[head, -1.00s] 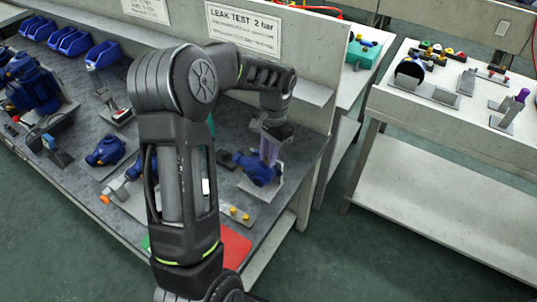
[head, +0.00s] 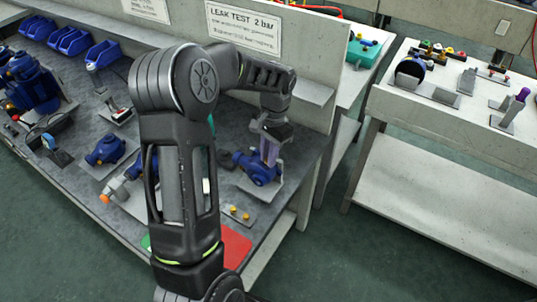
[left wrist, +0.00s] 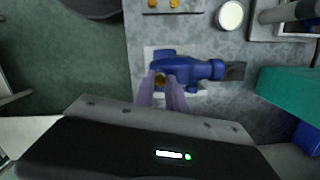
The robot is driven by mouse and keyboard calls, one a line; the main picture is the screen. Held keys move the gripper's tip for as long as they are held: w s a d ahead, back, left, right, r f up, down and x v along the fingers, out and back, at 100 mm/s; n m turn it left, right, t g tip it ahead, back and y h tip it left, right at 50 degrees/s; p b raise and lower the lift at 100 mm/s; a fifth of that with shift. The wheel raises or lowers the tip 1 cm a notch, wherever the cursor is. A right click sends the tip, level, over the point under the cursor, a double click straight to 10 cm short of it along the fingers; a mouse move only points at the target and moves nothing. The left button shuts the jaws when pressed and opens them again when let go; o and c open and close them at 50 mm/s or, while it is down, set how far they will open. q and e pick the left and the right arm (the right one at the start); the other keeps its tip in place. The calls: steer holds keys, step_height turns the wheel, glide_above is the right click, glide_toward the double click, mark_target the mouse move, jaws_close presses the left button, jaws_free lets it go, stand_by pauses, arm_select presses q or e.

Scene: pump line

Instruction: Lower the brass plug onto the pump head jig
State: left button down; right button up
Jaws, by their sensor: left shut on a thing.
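The blue pump head (head: 256,168) sits on its light jig plate (head: 262,192) near the right end of the grey bench. It also shows in the left wrist view (left wrist: 200,69). My left gripper (head: 269,162), with pale purple fingers, points down at the pump head. In the left wrist view the fingertips (left wrist: 163,86) are shut on the small brass plug (left wrist: 160,79), seen over the near end of the pump head. I cannot tell whether the plug touches the pump head. My right gripper is not in view.
A small plate with two brass plugs (head: 239,214) lies in front of the jig. A red mat (head: 236,248) is at the bench's front edge. Another blue pump part (head: 106,150) stands to the left. A panel with a leak test sign (head: 243,28) rises behind.

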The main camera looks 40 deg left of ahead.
arm_select(q)
steer(key=shift+c, duration=0.8)
jaws_free()
steer(key=shift+r, duration=0.15)
stand_by(0.5)
step_height(320, 180, up, 9)
steer(key=p, duration=0.6)
stand_by(0.6)
